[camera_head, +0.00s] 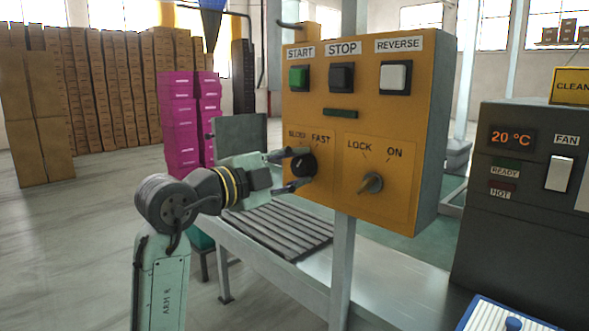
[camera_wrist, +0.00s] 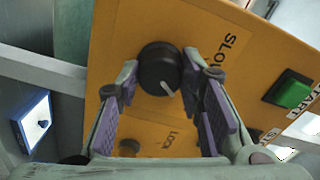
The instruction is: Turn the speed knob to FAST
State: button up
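The black speed knob (camera_head: 303,165) is on the orange control panel (camera_head: 345,215), below the words SLOW and FAST. My gripper (camera_head: 298,169) reaches it from the left, its fingers spread above and below it. In the wrist view the knob (camera_wrist: 158,66) lies between the two fingertips of my gripper (camera_wrist: 160,73), with narrow gaps at its sides; light contact cannot be ruled out. Its white pointer mark (camera_wrist: 168,88) is turned away from the SLOW label (camera_wrist: 230,42), toward the panel's right, the FAST side. The FAST label (camera_head: 321,139) is hidden in the wrist view.
The LOCK/ON switch (camera_head: 372,183) is right of the knob. The green START (camera_head: 299,78), black STOP (camera_head: 341,77) and white REVERSE (camera_head: 394,78) buttons are above. A roller conveyor (camera_head: 275,228) runs behind the panel. A grey heater box (camera_head: 515,240) stands at right.

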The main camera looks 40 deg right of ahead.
jog(key=o, duration=0.5)
jog(key=a, duration=0.8)
jog(key=s+a, duration=0.1)
jog(key=a, duration=0.3)
